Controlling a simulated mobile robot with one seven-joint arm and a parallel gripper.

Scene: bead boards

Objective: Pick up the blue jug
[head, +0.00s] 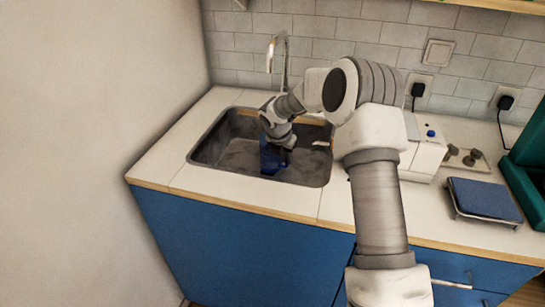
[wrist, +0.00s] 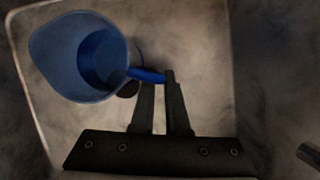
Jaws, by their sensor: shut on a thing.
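The blue jug (head: 270,158) is down in the sink basin in the head view, partly hidden by my gripper and arm. In the wrist view the jug (wrist: 82,60) is seen from above, with its open mouth facing the camera and its handle pointing right. My gripper (wrist: 160,82) has its two fingers close together at the outer end of the handle. It is shut on the handle. In the head view my gripper (head: 286,150) reaches down into the sink beside the jug. I cannot tell whether the jug touches the basin floor.
A white appliance (head: 428,155), a blue-topped scale-like item (head: 485,200) and a green container (head: 528,165) stand on the counter at right. The counter in front is clear.

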